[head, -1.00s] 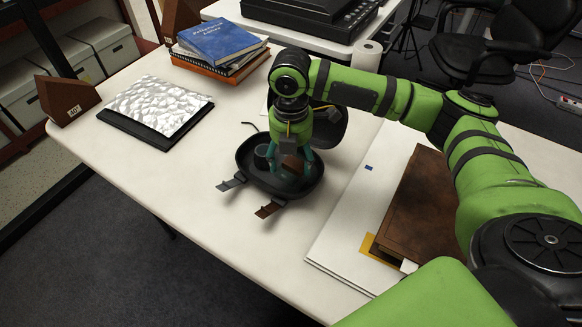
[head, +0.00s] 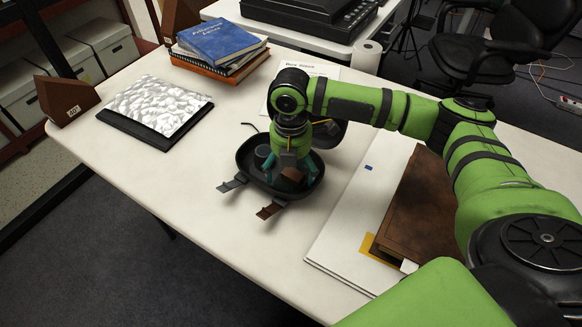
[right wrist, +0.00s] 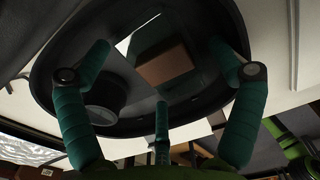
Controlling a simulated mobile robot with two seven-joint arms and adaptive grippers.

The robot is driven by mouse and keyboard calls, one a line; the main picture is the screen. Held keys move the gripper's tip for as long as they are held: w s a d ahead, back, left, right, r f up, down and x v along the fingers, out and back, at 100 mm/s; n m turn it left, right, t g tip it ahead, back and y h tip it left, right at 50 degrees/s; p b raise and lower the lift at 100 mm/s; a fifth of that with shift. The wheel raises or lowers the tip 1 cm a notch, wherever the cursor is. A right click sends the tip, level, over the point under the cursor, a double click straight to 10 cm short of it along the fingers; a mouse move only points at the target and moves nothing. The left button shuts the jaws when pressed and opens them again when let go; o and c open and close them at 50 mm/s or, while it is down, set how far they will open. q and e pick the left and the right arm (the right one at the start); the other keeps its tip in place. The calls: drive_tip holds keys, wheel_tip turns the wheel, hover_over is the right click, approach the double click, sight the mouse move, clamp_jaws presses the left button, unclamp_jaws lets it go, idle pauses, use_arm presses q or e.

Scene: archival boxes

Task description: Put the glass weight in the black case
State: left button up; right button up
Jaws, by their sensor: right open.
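The black case (head: 245,160) lies open on the white table in the head view, its lid partly hidden behind my right gripper (head: 291,176). That gripper points down into the case; its teal fingers are spread. In the right wrist view, the open gripper (right wrist: 163,125) is over the case (right wrist: 45,65), which holds a brown block (right wrist: 165,65) and a dark round piece (right wrist: 105,95). A clear, pale-edged patch around the brown block may be the glass weight; I cannot tell its outline. Nothing is clearly gripped. My left gripper is out of view.
Two straps, grey (head: 232,184) and brown (head: 270,210), lie at the case's near edge. A brown folder (head: 420,210) lies on white board to the right. A silvery sheet on a black folder (head: 158,108) and stacked books (head: 222,45) are at left. The front-left table is clear.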

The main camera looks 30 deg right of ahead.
sight(291, 173)
wheel_tip(291, 173, up, 12)
drive_tip(key=shift+p, duration=0.3)
drive_tip(key=shift+f, duration=0.15)
